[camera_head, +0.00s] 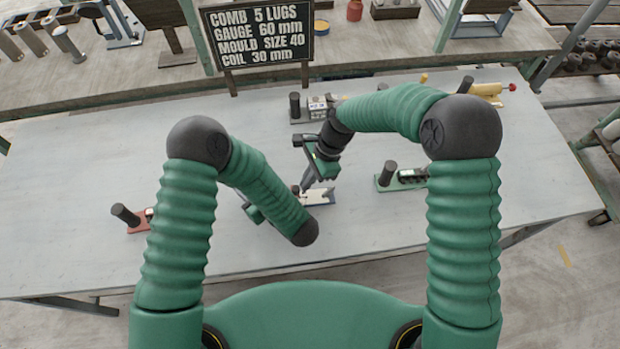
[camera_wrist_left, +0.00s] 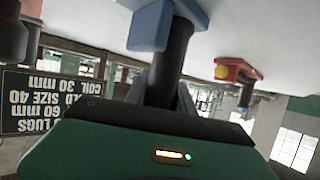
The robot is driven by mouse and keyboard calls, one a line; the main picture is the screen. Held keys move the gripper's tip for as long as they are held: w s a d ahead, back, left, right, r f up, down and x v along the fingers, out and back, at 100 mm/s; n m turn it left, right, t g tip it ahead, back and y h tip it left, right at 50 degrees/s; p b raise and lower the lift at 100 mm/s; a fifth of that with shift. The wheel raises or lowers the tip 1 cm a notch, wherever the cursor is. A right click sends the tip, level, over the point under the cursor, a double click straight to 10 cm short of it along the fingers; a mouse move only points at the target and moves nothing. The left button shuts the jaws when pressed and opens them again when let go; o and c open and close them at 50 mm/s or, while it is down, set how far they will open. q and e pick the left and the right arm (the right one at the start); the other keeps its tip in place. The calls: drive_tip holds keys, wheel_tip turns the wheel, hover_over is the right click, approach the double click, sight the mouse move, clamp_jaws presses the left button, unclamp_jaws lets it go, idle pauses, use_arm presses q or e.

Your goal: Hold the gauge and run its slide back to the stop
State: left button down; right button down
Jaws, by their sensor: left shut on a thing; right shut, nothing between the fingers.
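A gauge with a blue-edged pale base (camera_head: 322,197) lies at the middle of the table, partly covered by my left arm. In the left wrist view its blue end (camera_wrist_left: 150,26) and dark upright post (camera_wrist_left: 170,68) show upside down. My left gripper (camera_wrist_left: 167,90) is shut on that post; in the head view it is mostly hidden behind my left forearm. My right gripper (camera_head: 307,185) is shut and empty, its fingertips pointing down at the gauge's top. I cannot tell whether they touch the slide, which is too small and covered to make out.
Similar fixtures stand around: a red one (camera_head: 130,222) at left, a green one (camera_head: 388,183) at right, a grey one (camera_head: 313,108) behind and a yellow one (camera_head: 487,91) at back right. A lettered sign (camera_head: 258,36) stands at the rear. The pale table (camera_head: 70,180) is clear at far left.

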drive_tip(key=shift+s+a, duration=0.15)
drive_tip(key=shift+a, duration=0.9)
drive_tip(key=shift+s+a, duration=0.15)
drive_tip(key=shift+a, duration=0.85)
drive_tip(key=d, duration=0.1)
drive_tip(key=w+d, duration=0.1)
drive_tip(key=d, duration=0.1)
drive_tip(key=shift+w+d, duration=0.15)
drive_tip(key=shift+w, duration=0.1)
drive_tip(key=v, duration=1)
drive_tip(key=shift+w+d, duration=0.15)
drive_tip(key=shift+d, duration=0.15)
use_arm(q)
drive_tip(key=c, duration=1)
unclamp_jaws()
